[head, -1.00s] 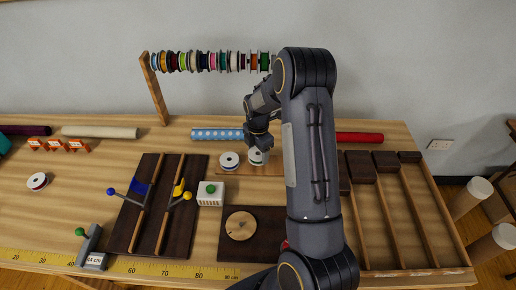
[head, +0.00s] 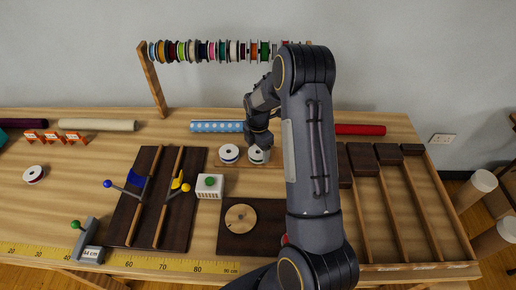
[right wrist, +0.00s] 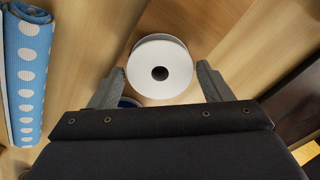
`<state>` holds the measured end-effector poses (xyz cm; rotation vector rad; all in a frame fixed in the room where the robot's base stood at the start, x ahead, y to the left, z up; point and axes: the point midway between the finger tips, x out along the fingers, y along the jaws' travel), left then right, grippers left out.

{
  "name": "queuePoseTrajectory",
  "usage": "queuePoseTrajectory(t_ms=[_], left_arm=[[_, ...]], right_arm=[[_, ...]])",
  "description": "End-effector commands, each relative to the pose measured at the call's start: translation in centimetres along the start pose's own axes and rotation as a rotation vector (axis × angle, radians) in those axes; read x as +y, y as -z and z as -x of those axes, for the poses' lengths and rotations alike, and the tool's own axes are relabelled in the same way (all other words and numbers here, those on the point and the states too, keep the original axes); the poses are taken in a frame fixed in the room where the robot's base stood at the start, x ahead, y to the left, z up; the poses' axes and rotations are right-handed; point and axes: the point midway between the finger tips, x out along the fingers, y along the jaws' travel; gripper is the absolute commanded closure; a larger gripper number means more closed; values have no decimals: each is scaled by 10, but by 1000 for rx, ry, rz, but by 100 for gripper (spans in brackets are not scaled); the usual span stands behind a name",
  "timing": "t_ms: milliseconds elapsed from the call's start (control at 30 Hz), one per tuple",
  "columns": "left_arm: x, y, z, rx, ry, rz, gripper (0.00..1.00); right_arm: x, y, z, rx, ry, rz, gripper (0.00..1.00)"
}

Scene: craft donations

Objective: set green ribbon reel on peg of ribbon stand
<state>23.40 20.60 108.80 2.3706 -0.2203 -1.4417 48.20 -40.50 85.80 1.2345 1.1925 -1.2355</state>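In the right wrist view the open gripper (right wrist: 162,70) has one finger on each side of this reel (right wrist: 160,48), with gaps showing. The reel's ribbon colour is hidden; its white flange and dark centre hole show. A second white reel (head: 229,153) lies just left of it. A round wooden disc (head: 241,217), with a small mark or peg at its middle, sits on a dark board. A green reel (head: 264,50) hangs on the rack's rod. My left gripper is out of view.
A wooden rack post (head: 151,80) carries a rod of many coloured reels behind. A blue dotted roll (head: 216,127) lies near the gripper. A white box with green button (head: 209,186), a dark slotted board (head: 121,215) and a divided tray (head: 452,225) stand around.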

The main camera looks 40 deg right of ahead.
Motion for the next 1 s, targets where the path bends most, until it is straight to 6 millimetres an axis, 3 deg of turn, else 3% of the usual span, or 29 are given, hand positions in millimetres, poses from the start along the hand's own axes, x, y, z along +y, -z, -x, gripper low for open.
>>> queuePoseTrajectory(t_ms=[33, 100, 467, 800, 1000], left_arm=[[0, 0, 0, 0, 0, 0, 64], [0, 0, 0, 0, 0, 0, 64], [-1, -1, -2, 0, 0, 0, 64], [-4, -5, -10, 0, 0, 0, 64], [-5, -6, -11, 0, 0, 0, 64]], right_arm=[[0, 0, 0, 0, 0, 0, 21], [0, 0, 0, 0, 0, 0, 12], [0, 0, 6, 0, -2, 0, 11], [1, 0, 60, -1, -5, 1, 11], [0, 0, 77, 0, 0, 0, 11]])
